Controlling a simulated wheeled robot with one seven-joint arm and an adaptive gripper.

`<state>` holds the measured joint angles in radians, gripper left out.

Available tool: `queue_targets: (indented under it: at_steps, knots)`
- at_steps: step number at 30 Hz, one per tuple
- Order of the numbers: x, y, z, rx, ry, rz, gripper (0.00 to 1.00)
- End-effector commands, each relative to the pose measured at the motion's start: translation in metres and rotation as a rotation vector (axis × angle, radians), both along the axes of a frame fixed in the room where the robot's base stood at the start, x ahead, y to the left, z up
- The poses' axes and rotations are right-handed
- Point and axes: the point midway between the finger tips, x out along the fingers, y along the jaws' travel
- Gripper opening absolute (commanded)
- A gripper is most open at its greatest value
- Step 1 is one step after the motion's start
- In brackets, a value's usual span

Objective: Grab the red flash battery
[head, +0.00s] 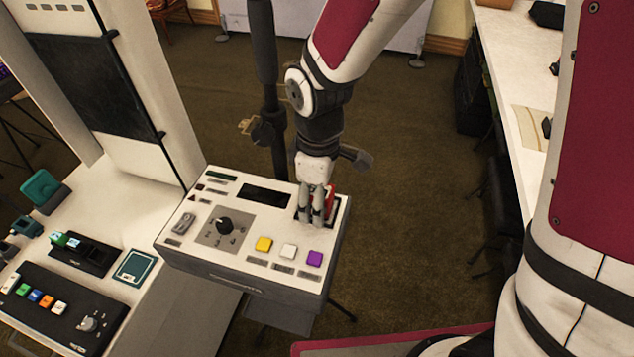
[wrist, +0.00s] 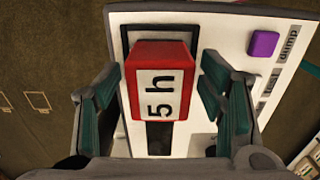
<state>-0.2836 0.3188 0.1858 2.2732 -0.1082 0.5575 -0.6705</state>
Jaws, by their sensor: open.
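The red flash battery (wrist: 160,80) is a red block with a white label reading "5 h". It stands in a dark slot at the right side of a white control box (head: 200,246). In the head view only a strip of the red battery (head: 331,194) shows beside my fingers. My gripper (head: 316,205) points down over the slot. In the wrist view my gripper (wrist: 165,100) is open, with one finger on each side of the battery and a visible gap on each side.
The box top carries a black knob (head: 224,225), a yellow button (head: 264,244), a white button (head: 289,251) and a purple button (head: 314,258). A dark stand pole (head: 263,60) rises behind the box. A white counter (head: 100,240) with several devices lies left.

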Motion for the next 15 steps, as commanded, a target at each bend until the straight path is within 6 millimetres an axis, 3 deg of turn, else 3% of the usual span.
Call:
queue_targets:
  at_steps: [9, 15]
  knots:
    - [0.0, -0.0001, -0.0052, 0.0, -0.001, 0.0, 0.61]
    - [0.0001, -0.0001, -0.0051, 0.0, 0.0, 0.0, 0.16]
